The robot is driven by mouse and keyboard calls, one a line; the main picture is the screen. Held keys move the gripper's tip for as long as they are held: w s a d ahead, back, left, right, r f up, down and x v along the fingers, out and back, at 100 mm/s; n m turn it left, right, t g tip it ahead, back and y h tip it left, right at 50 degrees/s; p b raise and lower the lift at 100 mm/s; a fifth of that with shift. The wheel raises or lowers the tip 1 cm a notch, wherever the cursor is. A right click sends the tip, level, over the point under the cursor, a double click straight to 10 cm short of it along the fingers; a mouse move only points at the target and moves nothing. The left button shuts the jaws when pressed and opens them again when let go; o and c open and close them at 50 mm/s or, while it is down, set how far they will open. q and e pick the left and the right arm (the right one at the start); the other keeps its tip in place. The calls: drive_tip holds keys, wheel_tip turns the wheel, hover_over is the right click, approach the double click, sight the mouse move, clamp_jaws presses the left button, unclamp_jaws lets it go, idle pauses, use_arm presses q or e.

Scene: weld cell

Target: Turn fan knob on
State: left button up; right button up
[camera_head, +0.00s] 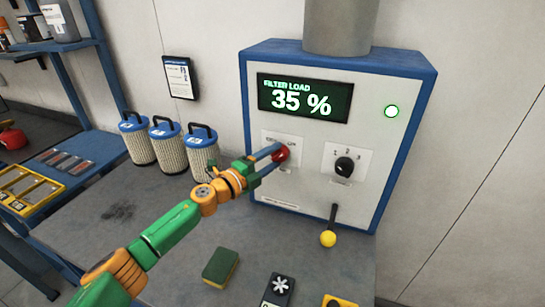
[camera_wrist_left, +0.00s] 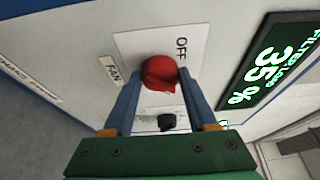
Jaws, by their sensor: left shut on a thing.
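The red fan knob (camera_head: 281,154) sits on a white plate on the front of the blue and white control box (camera_head: 393,75). In the left wrist view the red knob (camera_wrist_left: 159,73) is between my two blue fingers, with the words FAN and OFF on the plate around it. My left gripper (camera_head: 272,162) is shut on the red knob, its arm coming in from the lower left. The knob's pointer direction is hard to tell. My right gripper is not in view.
A black selector knob (camera_head: 345,166) and a yellow-tipped lever (camera_head: 328,238) are on the same box. The display reads FILTER LOAD 35 %, beside a lit green lamp (camera_head: 391,111). Several filter canisters (camera_head: 168,147) stand left; a sponge (camera_head: 221,267) lies in front.

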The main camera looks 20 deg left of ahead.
use_arm(q)
drive_tip(key=o, duration=1.4)
drive_tip(key=shift+c, duration=0.2)
drive_tip(key=b+v, duration=0.1)
drive_tip(key=v, duration=0.6)
drive_tip(key=shift+b, duration=0.4)
